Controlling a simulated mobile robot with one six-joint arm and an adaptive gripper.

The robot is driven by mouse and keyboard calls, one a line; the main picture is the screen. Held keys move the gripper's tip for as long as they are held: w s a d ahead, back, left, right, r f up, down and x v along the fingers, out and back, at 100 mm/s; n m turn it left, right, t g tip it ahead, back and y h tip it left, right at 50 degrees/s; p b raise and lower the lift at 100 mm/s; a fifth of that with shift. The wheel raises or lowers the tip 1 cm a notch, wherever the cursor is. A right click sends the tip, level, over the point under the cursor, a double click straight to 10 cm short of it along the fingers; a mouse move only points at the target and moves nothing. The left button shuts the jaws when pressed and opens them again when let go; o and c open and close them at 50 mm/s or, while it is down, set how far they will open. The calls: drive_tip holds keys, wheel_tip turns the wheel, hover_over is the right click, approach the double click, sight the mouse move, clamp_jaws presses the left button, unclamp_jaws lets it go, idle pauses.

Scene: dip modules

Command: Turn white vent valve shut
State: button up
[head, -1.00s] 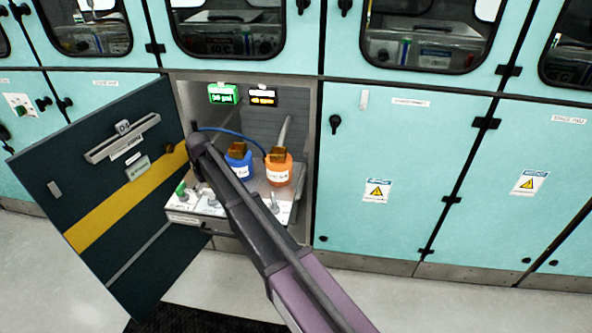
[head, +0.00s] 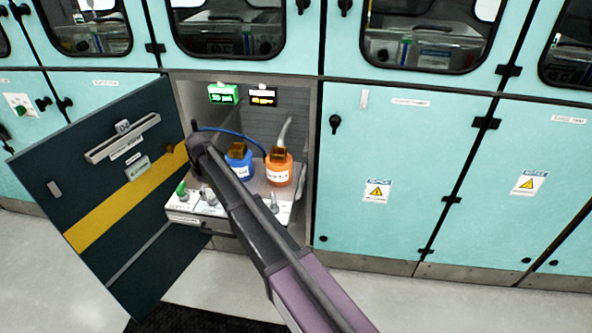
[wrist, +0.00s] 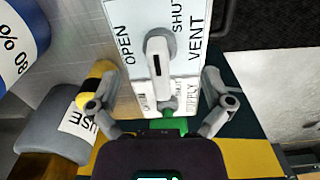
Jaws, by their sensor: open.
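The white vent valve (wrist: 159,62) is a pale lever handle with a dark slot, on a white panel (wrist: 133,18) marked OPEN, SHUT and VENT. Its long axis runs up and down in the wrist view, with OPEN to its left and SHUT at its upper right. My gripper (wrist: 156,78) is open, with one finger on each side of the handle and visible gaps to it. In the head view my arm crosses in front of the open cabinet, and I cannot make out the gripper clearly there.
A green supply valve (wrist: 168,126) sits close below the vent valve. A grey container (wrist: 50,135) and a blue one (wrist: 25,28) stand to the left. In the head view, blue (head: 240,168) and orange (head: 279,173) containers stand behind the panel; the dark door (head: 110,200) hangs open at left.

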sight(209, 189)
drive_tip(key=shift+n, duration=0.4)
wheel_tip(209, 189, up, 14)
drive_tip(key=p, duration=1.4)
drive_tip(key=s+d+m, duration=0.3)
drive_tip(key=d+m, duration=0.1)
drive_tip(key=d, duration=1)
drive_tip(key=s+d+m, duration=0.3)
drive_tip(key=d+m, duration=0.1)
drive_tip(key=d, duration=1.1)
drive_tip(key=shift+s+r+m+p, duration=0.3)
drive_tip(key=shift+m, duration=0.1)
drive_tip(key=shift+d, duration=0.1)
drive_tip(key=s+d+m, duration=0.7)
drive_tip(key=s+d, duration=0.6)
drive_tip(key=d, duration=0.4)
drive_tip(key=shift+s+d+r+m+p, duration=0.3)
drive_tip(key=shift+d, duration=0.05)
